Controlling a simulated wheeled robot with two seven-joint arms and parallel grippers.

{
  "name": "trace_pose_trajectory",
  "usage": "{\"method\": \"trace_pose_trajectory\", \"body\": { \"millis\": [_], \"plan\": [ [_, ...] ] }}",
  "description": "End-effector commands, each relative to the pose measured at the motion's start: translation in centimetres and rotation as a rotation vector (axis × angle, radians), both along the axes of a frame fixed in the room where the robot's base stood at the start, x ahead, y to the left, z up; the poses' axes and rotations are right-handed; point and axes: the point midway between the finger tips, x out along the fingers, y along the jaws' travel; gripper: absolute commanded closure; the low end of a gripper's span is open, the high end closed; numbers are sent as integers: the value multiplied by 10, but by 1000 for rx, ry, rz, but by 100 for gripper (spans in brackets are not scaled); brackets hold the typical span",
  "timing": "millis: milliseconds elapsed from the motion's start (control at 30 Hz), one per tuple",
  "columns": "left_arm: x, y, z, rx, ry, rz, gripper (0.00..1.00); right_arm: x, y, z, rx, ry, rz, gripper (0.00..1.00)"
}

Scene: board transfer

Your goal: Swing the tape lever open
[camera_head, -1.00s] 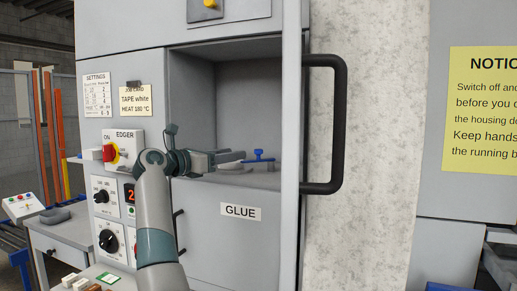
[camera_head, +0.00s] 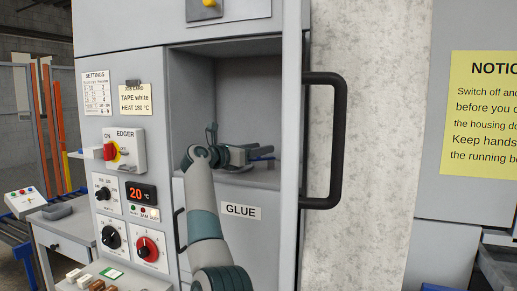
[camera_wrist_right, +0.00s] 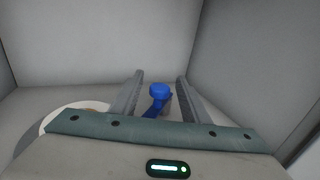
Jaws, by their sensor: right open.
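The tape lever is blue. In the right wrist view its rounded blue knob (camera_wrist_right: 159,91) shows between the two fingers. In the head view a bit of the blue lever (camera_head: 263,157) shows past the gripper, inside the recess above the GLUE label. My right gripper (camera_head: 262,149) is open inside this recess. In the right wrist view the fingers of the right gripper (camera_wrist_right: 158,92) stand on either side of the knob, with gaps visible. The rest of the lever is hidden behind the gripper. My left gripper is not in view.
The open housing door (camera_head: 292,130) with its black handle (camera_head: 338,140) stands right of the recess. The control panel with red EDGER switch (camera_head: 110,151) is to the left. A white round part (camera_wrist_right: 62,117) lies beside the gripper in the recess.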

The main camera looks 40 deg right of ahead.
Motion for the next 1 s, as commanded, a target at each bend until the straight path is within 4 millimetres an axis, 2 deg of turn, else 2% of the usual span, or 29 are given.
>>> {"method": "trace_pose_trajectory", "body": {
  "millis": [167,333,1000],
  "plan": [
    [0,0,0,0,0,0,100,0,0,0,0,0,0,58],
    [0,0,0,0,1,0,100,0,0,0,0,0,0,99],
    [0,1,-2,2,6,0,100,-2,-1,0,0,-2,3,100]
  ]
}}
